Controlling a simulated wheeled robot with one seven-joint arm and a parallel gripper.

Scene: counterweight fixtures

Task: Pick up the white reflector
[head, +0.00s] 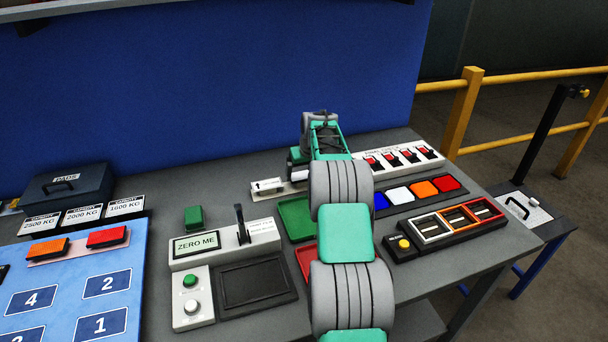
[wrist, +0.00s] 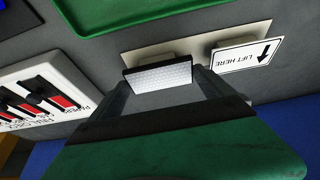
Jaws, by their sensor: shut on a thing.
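The white reflector (wrist: 160,78) has a fine-patterned white face and a dark border. In the wrist view it sits between the two fingertips of my gripper (wrist: 162,84), which is shut on it. It is close to a pale plate (wrist: 190,48) beside the LIFT HERE sign (wrist: 246,54); I cannot tell whether it still touches the plate. In the head view my arm reaches to the back of the bench, and my gripper is mostly hidden behind my own links. The sign (head: 266,186) shows just left of it there.
A green tray (head: 297,219) and a red tray (head: 305,262) lie near the arm. A switch panel (head: 405,158), a strip of coloured squares (head: 423,188) and a three-slot frame (head: 435,238) stand at right. The ZERO ME box (head: 205,260) stands left. A blue wall (head: 200,80) closes the back.

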